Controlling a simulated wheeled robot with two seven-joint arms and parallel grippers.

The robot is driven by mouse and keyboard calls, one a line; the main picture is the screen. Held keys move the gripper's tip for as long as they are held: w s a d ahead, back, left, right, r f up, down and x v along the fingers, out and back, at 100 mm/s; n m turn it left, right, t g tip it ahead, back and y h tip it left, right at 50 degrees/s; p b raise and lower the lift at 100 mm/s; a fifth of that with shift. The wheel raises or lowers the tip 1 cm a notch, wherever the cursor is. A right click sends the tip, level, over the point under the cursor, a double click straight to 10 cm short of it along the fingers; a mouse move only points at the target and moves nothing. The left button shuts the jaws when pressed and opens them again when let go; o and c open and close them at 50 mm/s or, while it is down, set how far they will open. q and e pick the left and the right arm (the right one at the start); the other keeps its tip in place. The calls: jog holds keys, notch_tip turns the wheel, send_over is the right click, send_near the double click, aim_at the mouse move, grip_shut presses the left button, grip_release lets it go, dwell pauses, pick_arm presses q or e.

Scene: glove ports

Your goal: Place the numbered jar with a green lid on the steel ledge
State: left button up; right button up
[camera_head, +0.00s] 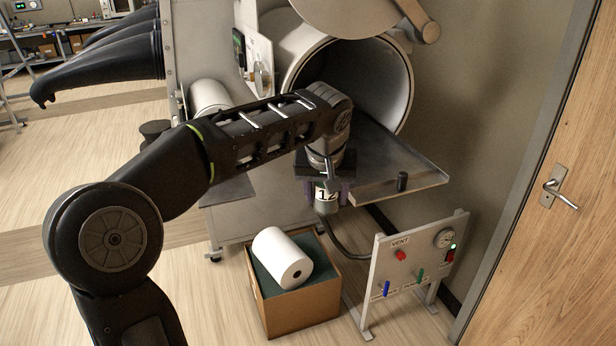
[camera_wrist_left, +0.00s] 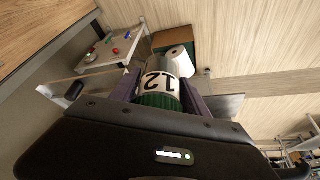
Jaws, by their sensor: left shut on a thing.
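The jar (camera_head: 326,198) has a white label reading 12. Its ribbed green lid (camera_wrist_left: 158,101) shows in the left wrist view, close to the palm. My left gripper (camera_head: 327,190) points down and is shut on the jar (camera_wrist_left: 160,82), with purple fingers on both sides. The steel ledge (camera_head: 385,162) extends in front of the round port opening. The jar hangs at the ledge's left side in the head view, and I see no contact with it. My forearm and wrist hide part of the ledge and port. My right gripper is not in view.
Below are a cardboard box (camera_head: 300,315) with a white roll (camera_head: 283,258), and a vent panel (camera_head: 415,262). A wooden door (camera_head: 560,120) is at right. Much of the ledge's visible surface is clear.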

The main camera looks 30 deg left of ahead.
pick_arm(q)
jog(key=w+d+f+m+h, duration=0.2)
jog(key=d+f+m, duration=0.3)
jog(key=d+f, duration=0.8)
jog(key=shift+w+d+f+m, duration=0.25)
jog(key=shift+w+d+m, duration=0.05)
jog(key=shift+w+d, duration=0.3)
jog(key=shift+a, duration=0.1)
